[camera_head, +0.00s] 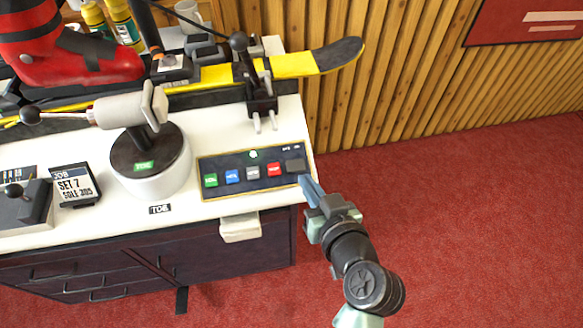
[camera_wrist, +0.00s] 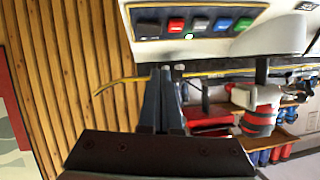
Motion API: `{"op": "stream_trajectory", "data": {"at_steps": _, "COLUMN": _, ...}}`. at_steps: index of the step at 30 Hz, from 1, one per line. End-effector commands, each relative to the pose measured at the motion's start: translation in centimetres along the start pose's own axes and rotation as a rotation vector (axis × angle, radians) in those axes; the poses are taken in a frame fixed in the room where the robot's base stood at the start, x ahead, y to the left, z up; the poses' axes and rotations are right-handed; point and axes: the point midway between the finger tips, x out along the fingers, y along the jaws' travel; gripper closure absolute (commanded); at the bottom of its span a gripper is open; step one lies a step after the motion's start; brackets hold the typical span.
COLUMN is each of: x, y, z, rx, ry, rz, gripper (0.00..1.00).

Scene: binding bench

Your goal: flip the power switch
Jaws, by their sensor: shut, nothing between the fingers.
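A dark control panel (camera_head: 240,182) lies at the bench's right front corner. A dark grey block (camera_head: 295,165), which looks like the power switch, sits at its right end, with small white marks above it too small to read. The switch also shows in the wrist view (camera_wrist: 149,28), at the left end of the panel. I cannot tell which way it is set. My gripper (camera_head: 306,181) is shut and empty, its blue-grey fingertips close by the switch; I cannot tell whether they touch. The fingers (camera_wrist: 160,72) also show in the wrist view, below the panel.
Green, blue, grey and red buttons and a small bright lamp (camera_head: 253,154) share the panel. A white round pedestal (camera_head: 160,193) stands to its left. A yellow ski (camera_head: 292,65) and a dark clamp (camera_head: 262,98) are behind. Open red floor (camera_head: 470,220) lies to the right.

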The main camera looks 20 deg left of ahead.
Motion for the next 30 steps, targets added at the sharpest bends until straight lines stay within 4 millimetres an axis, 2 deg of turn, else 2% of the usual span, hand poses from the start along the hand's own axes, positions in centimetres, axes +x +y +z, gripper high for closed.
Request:
{"op": "stream_trajectory", "data": {"at_steps": 3, "x": 2.8, "y": -0.1, "z": -0.1, "rx": -0.001, "ry": 0.000, "rz": -0.004, "gripper": 1.00}}
{"op": "stream_trajectory", "data": {"at_steps": 10, "x": 7.5, "y": -0.1, "z": -0.1, "rx": -0.001, "ry": 0.000, "rz": -0.002, "gripper": 1.00}}
{"op": "stream_trajectory", "data": {"at_steps": 12, "x": 8.2, "y": -0.1, "z": 1.2, "rx": 0.002, "ry": -0.004, "rz": -0.002, "gripper": 1.00}}
{"op": "stream_trajectory", "data": {"at_steps": 18, "x": 9.7, "y": 0.0, "z": 2.6, "rx": 0.000, "ry": -0.002, "rz": 0.000, "gripper": 1.00}}
{"op": "stream_trajectory", "data": {"at_steps": 30, "x": 9.9, "y": 0.0, "z": 2.8, "rx": 0.000, "ry": 0.000, "rz": 0.001, "gripper": 1.00}}
